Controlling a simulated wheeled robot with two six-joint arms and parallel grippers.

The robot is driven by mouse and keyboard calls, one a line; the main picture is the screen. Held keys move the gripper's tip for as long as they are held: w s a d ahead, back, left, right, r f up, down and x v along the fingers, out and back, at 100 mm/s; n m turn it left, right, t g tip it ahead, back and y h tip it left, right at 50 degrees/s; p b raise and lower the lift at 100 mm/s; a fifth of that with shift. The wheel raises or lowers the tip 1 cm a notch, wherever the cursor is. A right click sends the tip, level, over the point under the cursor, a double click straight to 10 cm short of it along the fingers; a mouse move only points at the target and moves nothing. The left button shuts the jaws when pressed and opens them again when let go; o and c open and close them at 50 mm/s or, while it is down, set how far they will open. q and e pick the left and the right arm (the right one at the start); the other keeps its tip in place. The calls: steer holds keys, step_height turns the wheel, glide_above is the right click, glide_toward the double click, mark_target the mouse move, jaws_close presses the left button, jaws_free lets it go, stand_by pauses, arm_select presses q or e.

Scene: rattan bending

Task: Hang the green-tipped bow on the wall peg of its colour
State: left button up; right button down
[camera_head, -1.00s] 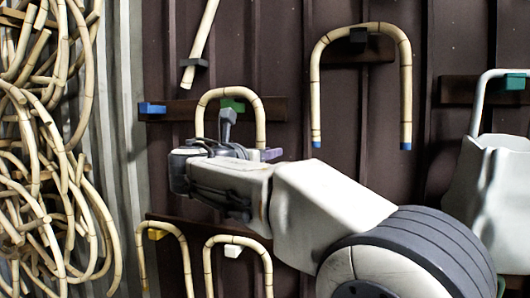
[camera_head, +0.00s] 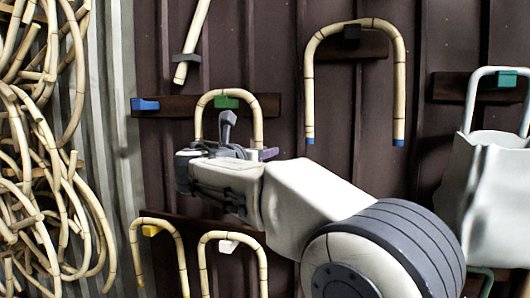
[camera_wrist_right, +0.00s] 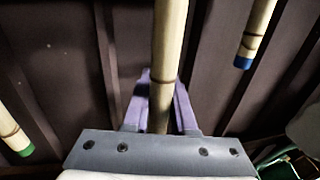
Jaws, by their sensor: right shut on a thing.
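The green-tipped bow (camera_head: 257,118) is a small pale rattan arch. My right gripper (camera_head: 264,153) is shut on its right leg, and the purple fingers (camera_wrist_right: 160,108) clasp that leg in the wrist view. Its other leg shows a green tip (camera_wrist_right: 24,151) at the left of the wrist view. The green peg (camera_head: 226,102) on a dark wall board shows inside the arch, just under the crown. I cannot tell whether crown and peg touch. My wrist hides the lower left leg in the head view. My left gripper is out of view.
A larger blue-tipped bow (camera_head: 400,90) hangs on a dark peg (camera_head: 352,32) to the right. A blue peg (camera_head: 145,104) is left and bare. Bows hang at yellow (camera_head: 151,230) and white (camera_head: 229,246) pegs below. A pale bag (camera_head: 490,190) hangs far right; rattan coils fill the left.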

steer(key=c, duration=0.6)
jaws_free()
steer(key=shift+c, duration=0.2)
steer(key=shift+s, duration=0.1)
steer(key=b+v, duration=0.3)
steer(key=v, duration=0.7)
steer(key=shift+a, duration=0.15)
steer(key=shift+s, duration=0.15)
steer(key=s+d+v, duration=0.1)
steer(key=v, duration=0.7)
steer(key=shift+s, duration=0.3)
